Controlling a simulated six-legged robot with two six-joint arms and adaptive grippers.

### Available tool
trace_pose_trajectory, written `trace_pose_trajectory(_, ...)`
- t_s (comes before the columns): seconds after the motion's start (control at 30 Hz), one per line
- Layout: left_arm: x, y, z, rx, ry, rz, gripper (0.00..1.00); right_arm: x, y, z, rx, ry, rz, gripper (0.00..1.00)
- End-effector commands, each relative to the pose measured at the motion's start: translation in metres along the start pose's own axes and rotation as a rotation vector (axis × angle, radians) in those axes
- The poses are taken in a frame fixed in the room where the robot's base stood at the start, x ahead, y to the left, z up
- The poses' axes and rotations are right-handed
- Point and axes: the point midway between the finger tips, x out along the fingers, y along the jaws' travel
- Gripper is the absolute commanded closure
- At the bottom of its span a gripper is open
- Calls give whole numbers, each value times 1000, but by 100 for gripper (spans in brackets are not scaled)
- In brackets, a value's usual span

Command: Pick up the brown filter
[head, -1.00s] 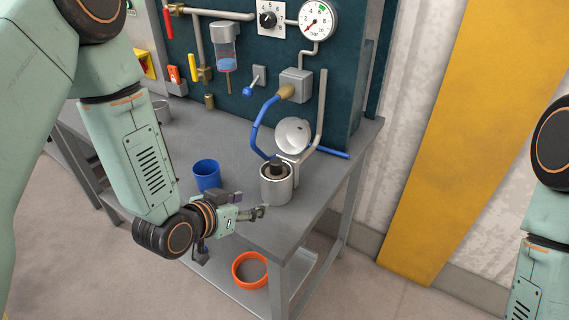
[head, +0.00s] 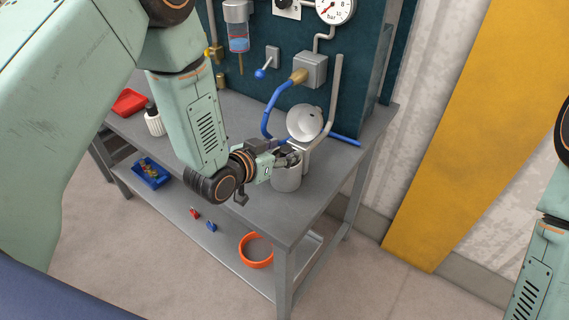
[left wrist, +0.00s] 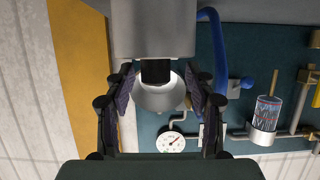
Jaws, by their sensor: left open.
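The grey canister (head: 287,178) stands upright on the bench near its right front corner, and its wall also fills the top middle of the left wrist view (left wrist: 153,28). A black knob (left wrist: 156,72) sticks out of its mouth; the brown body of the filter is hidden inside. My left gripper (head: 288,156) is at the canister's mouth, coming in from the left. In the left wrist view its open fingers (left wrist: 160,95) stand either side of the knob, with gaps to it. My right gripper is out of view.
A pale round lid (head: 304,123) stands tilted open behind the canister, near an upright grey bar (head: 335,95) and a blue hose (head: 268,122). A blue tray (head: 150,173) is at left.

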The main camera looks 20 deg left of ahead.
Motion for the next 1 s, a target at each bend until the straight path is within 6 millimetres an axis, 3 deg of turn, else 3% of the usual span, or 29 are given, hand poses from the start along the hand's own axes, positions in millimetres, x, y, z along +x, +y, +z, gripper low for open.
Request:
trace_pose_trajectory(0.13, 11, 1, 0, 0, 0, 1, 45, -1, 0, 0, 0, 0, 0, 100)
trace_pose_trajectory(0.37, 13, 0, -1, 0, -1, 1, 45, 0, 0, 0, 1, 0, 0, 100)
trace_pose_trajectory(1.0, 12, 0, -1, 0, -1, 1, 99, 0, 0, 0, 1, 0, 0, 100)
